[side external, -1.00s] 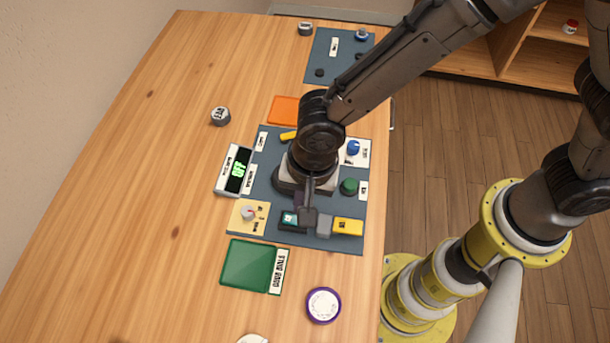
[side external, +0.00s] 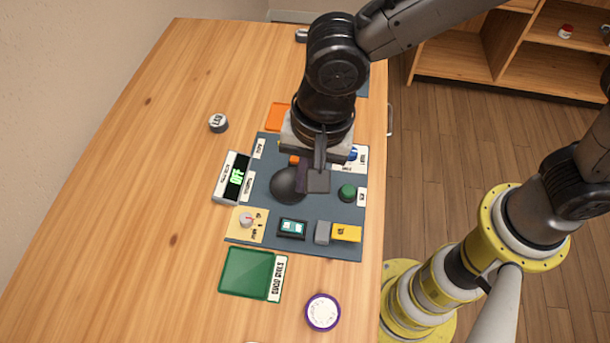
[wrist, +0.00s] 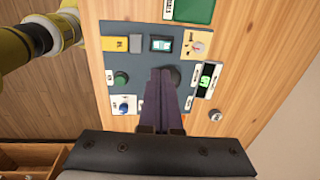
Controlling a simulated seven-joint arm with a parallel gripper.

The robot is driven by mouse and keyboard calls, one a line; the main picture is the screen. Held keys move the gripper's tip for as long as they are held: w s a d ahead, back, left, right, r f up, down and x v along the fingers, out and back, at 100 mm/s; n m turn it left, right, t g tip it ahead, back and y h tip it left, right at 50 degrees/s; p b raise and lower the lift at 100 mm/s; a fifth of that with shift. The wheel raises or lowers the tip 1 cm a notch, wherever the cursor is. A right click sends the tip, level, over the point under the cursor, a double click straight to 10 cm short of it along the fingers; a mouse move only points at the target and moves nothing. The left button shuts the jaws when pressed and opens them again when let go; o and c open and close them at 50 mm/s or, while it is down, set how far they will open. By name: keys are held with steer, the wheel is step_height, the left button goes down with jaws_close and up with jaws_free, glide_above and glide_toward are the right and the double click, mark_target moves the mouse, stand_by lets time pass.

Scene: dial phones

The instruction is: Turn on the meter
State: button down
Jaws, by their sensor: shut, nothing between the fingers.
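The meter's display (side external: 235,178) stands at the left edge of the blue-grey panel (side external: 270,222), with green lettering that appears to read OFF; it also shows in the wrist view (wrist: 207,79). A dark rocker-like switch with a teal face (side external: 292,228) is at the panel's near side, also in the wrist view (wrist: 160,44). A big dark round knob (side external: 286,186) is mid-panel, partly hidden by my gripper (side external: 312,188). My gripper is shut and empty, above the panel beside that knob in the picture. Whether it touches anything is unclear.
A cream plate with a small dial (side external: 247,220), a yellow block (side external: 346,232), a grey block (side external: 322,232) and a green knob (side external: 347,192) are on the panel. A green tray (side external: 247,272) and purple-rimmed round dial (side external: 323,312) lie nearer. The table's left is mostly clear.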

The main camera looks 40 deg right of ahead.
mark_target(286, 225)
steer(key=shift+a+r+t+y, duration=0.15)
steer(key=shift+a+t+y, duration=0.05)
steer(key=shift+t+y, duration=0.1)
steer(key=f, duration=0.4)
steer(key=w+a+f, duration=0.1)
steer(key=f, duration=0.8)
steer(key=shift+w+a+f, duration=0.4)
steer(key=shift+a+f, duration=0.1)
